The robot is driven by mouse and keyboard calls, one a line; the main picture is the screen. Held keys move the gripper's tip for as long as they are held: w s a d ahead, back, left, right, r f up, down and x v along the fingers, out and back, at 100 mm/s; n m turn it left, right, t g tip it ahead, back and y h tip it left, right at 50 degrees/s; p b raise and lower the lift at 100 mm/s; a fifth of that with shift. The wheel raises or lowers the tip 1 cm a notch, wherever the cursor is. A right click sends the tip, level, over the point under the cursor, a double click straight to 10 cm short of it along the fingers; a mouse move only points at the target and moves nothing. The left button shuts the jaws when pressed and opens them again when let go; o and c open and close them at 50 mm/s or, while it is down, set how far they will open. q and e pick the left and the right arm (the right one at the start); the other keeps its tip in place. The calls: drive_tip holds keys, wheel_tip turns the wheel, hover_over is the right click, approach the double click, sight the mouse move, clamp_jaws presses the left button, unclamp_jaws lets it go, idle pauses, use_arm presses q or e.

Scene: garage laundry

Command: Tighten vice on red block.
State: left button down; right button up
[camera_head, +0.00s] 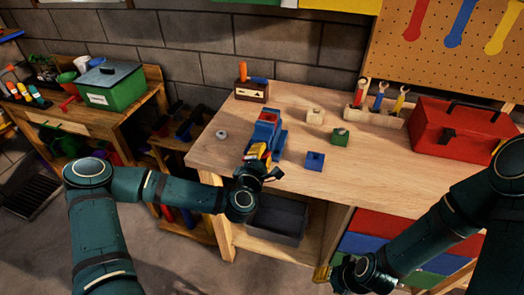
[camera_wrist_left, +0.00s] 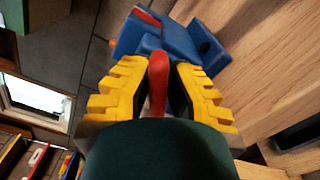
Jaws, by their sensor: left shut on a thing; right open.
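The blue vice (camera_head: 265,132) stands on the workbench near its left front edge, and it also shows in the left wrist view (camera_wrist_left: 180,40). A red piece (camera_wrist_left: 147,17) sits at the vice's top in the wrist view, probably the red block; I cannot tell how tightly it is held. My left gripper (camera_head: 260,153) is at the front of the vice. Its yellow fingers (camera_wrist_left: 158,90) are shut on the vice's red handle (camera_wrist_left: 158,70), which stands between them. My right gripper (camera_head: 325,273) is low in front of the drawers, away from the vice and empty.
On the wooden workbench (camera_head: 215,150) are a blue block (camera_head: 315,160), a green block (camera_head: 340,136), a beige block (camera_head: 315,116), and a grey ring (camera_head: 221,134). A red toolbox (camera_head: 460,128) and a tool holder (camera_head: 372,117) stand behind to the right. Bench room right of the vice is partly clear.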

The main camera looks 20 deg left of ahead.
use_arm(q)
drive_tip(key=shift+s+a+f+m, duration=0.1)
drive_tip(key=shift+f+m, duration=0.25)
drive_tip(key=shift+m, duration=0.05)
idle(1.2)
drive_tip(key=c, duration=1)
unclamp_jaws()
drive_tip(key=shift+a+r, duration=0.1)
drive_tip(key=shift+r, duration=0.05)
drive_tip(key=shift+s, duration=0.1)
drive_tip(key=s, duration=0.7)
drive_tip(key=shift+s, duration=0.15)
drive_tip(key=shift+a, duration=0.1)
